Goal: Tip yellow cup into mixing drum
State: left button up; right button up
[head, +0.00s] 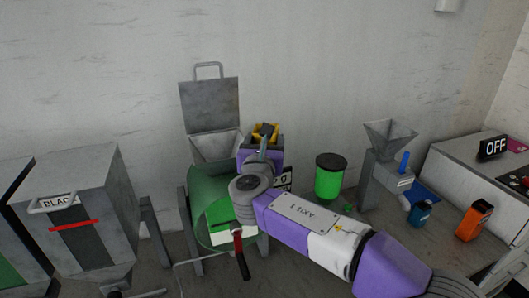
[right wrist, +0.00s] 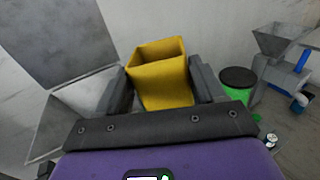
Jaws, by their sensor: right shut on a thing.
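The yellow cup (right wrist: 162,80) is square and open-topped, held between the two fingers of my right gripper (right wrist: 165,88) in the right wrist view. In the head view the cup (head: 262,130) shows just beyond my right gripper (head: 265,136), partly hidden by it. The mixing drum (head: 207,187) is green, with a grey hopper mouth (head: 215,147) and a raised metal lid (head: 209,105) behind it. The cup is up at the right of the hopper mouth. I cannot see what is inside the cup. My left gripper is not in view.
A grey bin labelled BLAC (head: 110,190) stands left of the drum. A green container with a black lid (head: 329,178), a grey grinder with a funnel (head: 385,160), a blue canister (head: 421,214) and an orange canister (head: 473,221) stand to the right. An OFF sign (head: 493,147) sits on the right counter.

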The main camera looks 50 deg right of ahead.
jog(key=shift+w+a+r+t, duration=0.3)
jog(key=shift+w+a+t, duration=0.1)
jog(key=shift+a, duration=0.1)
jog(key=shift+r, duration=0.2)
notch_tip(320, 180, up, 3)
jog(key=shift+w+a+r+p, duration=0.1)
jog(key=shift+w+r+p, duration=0.05)
jog(key=shift+p, duration=0.9)
jog(key=c, duration=0.3)
jog(key=shift+r+m, duration=0.15)
jog(key=shift+m, duration=0.15)
jog(key=shift+c, duration=0.2)
